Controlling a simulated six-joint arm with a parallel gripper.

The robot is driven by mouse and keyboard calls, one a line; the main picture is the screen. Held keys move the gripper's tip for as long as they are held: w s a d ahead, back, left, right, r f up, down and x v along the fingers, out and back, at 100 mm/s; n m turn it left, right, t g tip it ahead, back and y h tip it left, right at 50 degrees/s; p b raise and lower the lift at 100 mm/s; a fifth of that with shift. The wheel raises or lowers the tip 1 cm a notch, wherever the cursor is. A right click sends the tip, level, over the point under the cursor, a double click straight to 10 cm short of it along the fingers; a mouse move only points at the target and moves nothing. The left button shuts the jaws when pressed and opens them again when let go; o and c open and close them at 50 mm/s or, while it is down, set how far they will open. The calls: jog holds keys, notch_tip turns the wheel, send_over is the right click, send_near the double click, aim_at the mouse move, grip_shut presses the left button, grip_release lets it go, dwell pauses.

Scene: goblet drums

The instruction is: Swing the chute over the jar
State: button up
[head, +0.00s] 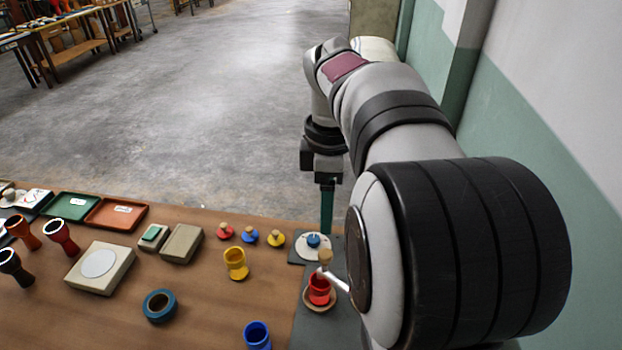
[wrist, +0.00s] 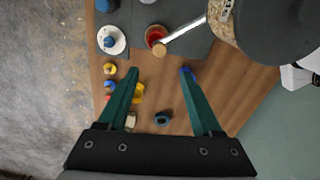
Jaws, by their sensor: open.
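The chute (head: 338,282) is a pale narrow arm with a wooden knob at its end. In the wrist view the chute (wrist: 184,33) runs from a grain-filled round container down-left to its knob, which overlaps the near edge of the red jar (wrist: 155,33). In the head view the red jar (head: 319,290) stands on a round wooden base, with the knob appearing just above it. I cannot tell whether the chute's outlet is over the jar. My gripper (wrist: 158,71) is open and empty, its green fingers apart from the chute. It also shows in the head view (head: 326,230), pointing down.
A yellow cup (head: 236,262) and a blue cup (head: 256,335) stand left of the red jar. Small knobbed lids (head: 249,235), a teal ring (head: 160,305), boxes, trays and goblet drums (head: 62,236) lie farther left. A wall (head: 560,110) is at right.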

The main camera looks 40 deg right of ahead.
notch_tip(320, 180, up, 4)
jog(key=shift+r, duration=0.15)
dwell(0.3)
